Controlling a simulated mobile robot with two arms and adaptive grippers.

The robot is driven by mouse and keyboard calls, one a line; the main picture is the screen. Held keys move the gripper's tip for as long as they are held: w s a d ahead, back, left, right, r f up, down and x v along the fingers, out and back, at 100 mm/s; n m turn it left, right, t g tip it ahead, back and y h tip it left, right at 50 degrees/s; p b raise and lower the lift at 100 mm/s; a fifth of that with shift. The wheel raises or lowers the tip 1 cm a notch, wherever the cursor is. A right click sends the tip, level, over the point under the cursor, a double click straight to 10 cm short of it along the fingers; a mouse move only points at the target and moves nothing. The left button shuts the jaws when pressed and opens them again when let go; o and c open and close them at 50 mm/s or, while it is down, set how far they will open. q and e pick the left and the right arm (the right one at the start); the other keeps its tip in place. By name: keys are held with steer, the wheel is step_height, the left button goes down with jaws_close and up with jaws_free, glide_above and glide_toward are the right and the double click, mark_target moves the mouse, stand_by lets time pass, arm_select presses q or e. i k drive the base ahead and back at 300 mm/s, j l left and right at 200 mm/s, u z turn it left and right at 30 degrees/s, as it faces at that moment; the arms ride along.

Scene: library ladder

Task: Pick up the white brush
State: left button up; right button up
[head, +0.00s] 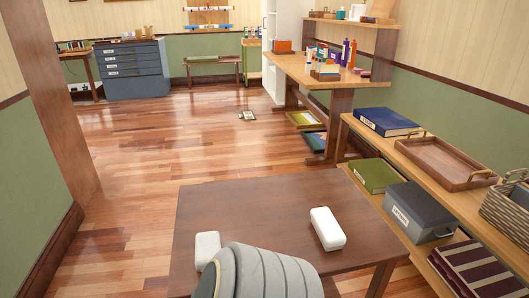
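A white, rounded, block-like object (328,229) lies on the brown table (255,200) near its right edge. A second white, rounded object (207,250) is at the table's left front, partly hidden by a grey ribbed shape. No bristles or handle show on either, so I cannot tell whether one is the white brush. Neither of my grippers can be made out in the head view.
The grey ribbed shape fills the bottom middle; I cannot tell what it is. On the right, a low shelf holds a wooden tray (445,163), a blue box (387,122), a green box (374,176) and a grey box (418,211). Open wooden floor (150,150) lies beyond the table.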

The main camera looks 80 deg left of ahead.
mark_target(332, 237)
steer(key=l+u, duration=0.1)
steer(key=u, duration=2)
